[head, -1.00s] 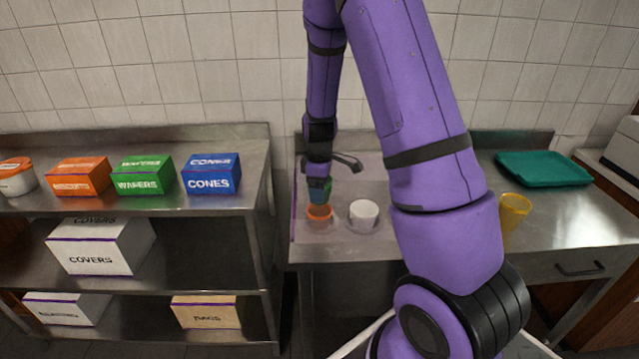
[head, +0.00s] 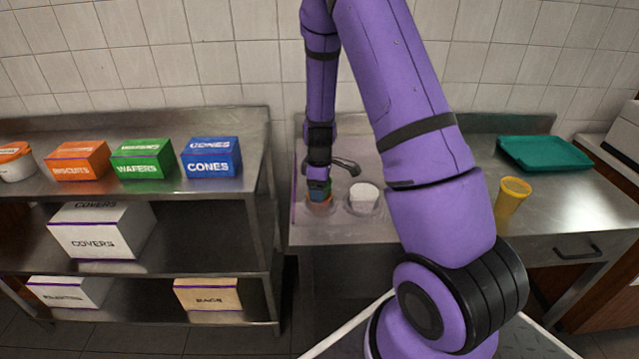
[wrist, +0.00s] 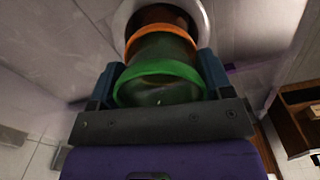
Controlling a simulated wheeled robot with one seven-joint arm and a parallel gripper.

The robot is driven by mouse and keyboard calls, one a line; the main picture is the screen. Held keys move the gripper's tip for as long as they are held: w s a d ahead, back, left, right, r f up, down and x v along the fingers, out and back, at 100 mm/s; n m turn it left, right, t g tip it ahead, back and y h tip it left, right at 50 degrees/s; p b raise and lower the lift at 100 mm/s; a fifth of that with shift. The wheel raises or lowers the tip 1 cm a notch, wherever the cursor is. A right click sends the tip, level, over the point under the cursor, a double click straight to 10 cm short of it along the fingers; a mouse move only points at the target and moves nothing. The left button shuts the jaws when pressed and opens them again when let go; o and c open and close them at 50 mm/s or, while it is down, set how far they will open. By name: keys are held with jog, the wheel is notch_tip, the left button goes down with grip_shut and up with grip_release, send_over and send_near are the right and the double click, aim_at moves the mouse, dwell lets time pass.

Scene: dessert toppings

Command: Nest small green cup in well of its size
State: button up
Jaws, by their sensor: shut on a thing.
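My gripper (head: 319,187) points down over the orange cup (head: 320,206) on the counter. In the wrist view, my fingers (wrist: 158,78) are shut on the green cup (wrist: 160,68), one on each side, its rim towards the camera. Its far end lines up with the orange cup's rim (wrist: 158,31) and appears to reach into it; how deep, I cannot tell. A pale round ring (wrist: 121,17) surrounds the orange cup. In the head view, a white cup (head: 363,195) stands just right of the orange one, in a clear round holder. My gripper mostly hides the green cup there.
A yellow cup (head: 512,192) and a teal tray (head: 545,153) are on the counter at the right. A tap (head: 345,164) stands behind my gripper. A steel shelf unit (head: 255,185) with labelled boxes is on the left.

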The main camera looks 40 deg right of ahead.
jog(key=shift+f, duration=0.2)
jog(key=o, duration=0.9)
jog(key=shift+r, duration=0.1)
jog(key=shift+r, duration=4.4)
